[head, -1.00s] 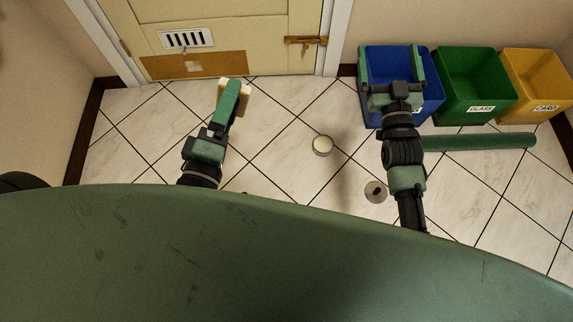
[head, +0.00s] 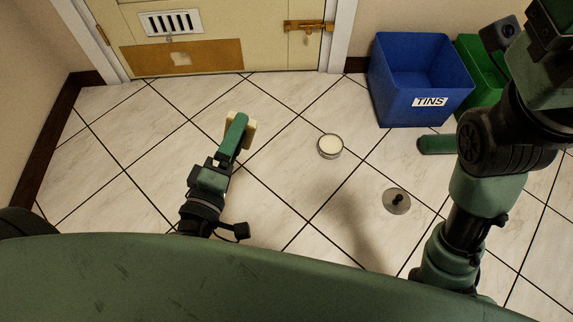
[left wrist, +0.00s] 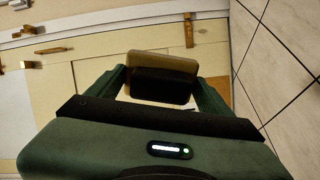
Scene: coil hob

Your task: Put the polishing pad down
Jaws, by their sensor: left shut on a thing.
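The polishing pad (head: 251,127), a cream block with a dark side, is held between the fingers of my left gripper (head: 239,130). In the left wrist view the pad (left wrist: 163,63) shows tan and black between the two green fingers. In the head view it appears over the tiled floor, below the door; I cannot tell its exact height. My right gripper (head: 550,22) is at the upper right corner, partly cut off, and its fingertips do not show.
A round tin (head: 330,146) with a cream top stands on the floor. A grey disc with a black knob (head: 397,201) lies nearer. A blue TINS bin (head: 423,105) and a green bin (head: 482,85) stand at the back right. Tiles around the tin are clear.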

